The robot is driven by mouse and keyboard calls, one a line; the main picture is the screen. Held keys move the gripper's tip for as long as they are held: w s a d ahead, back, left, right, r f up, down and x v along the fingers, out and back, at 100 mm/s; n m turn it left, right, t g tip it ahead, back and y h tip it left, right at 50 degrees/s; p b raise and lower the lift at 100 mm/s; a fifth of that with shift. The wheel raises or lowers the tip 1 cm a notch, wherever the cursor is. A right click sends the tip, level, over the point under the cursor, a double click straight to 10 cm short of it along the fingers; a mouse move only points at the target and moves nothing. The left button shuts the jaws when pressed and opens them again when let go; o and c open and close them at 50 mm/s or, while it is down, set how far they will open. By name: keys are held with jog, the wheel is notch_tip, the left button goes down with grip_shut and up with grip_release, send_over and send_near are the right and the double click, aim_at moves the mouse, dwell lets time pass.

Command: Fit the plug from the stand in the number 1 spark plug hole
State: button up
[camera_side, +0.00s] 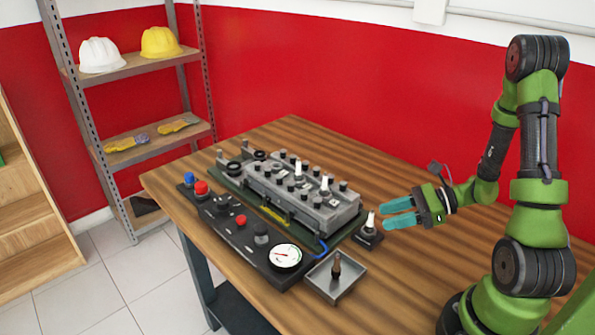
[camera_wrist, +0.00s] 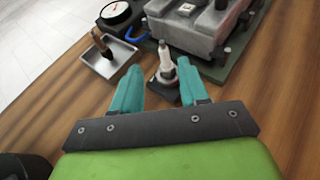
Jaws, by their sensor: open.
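The plug (camera_side: 370,220) stands upright in a small dark stand (camera_side: 368,238) at the near right end of the engine block. It has a white upper part. My gripper (camera_side: 388,213) is open, its teal fingers level and beside the plug. In the wrist view the plug (camera_wrist: 166,58) shows between and just beyond the fingertips of my gripper (camera_wrist: 158,76), and I see no contact. The engine block (camera_side: 300,195) is grey, with white plugs standing in some holes on its top. I cannot tell which hole is number 1.
A metal tray (camera_side: 335,278) holding a brown-topped item (camera_side: 336,265) sits at the front. A black control panel (camera_side: 240,236) with buttons and a gauge (camera_side: 285,257) runs along the block's near side.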

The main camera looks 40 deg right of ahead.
aim_at(370, 224)
jog(key=shift+w+d+x, duration=0.1)
jog(key=shift+d+x, duration=0.05)
jog(key=shift+x, duration=1.2)
jog(key=shift+w+d+x, duration=0.1)
jog(key=shift+d+x, duration=0.05)
jog(key=shift+x, duration=1.25)
jog(key=shift+f, duration=0.1)
grip_shut()
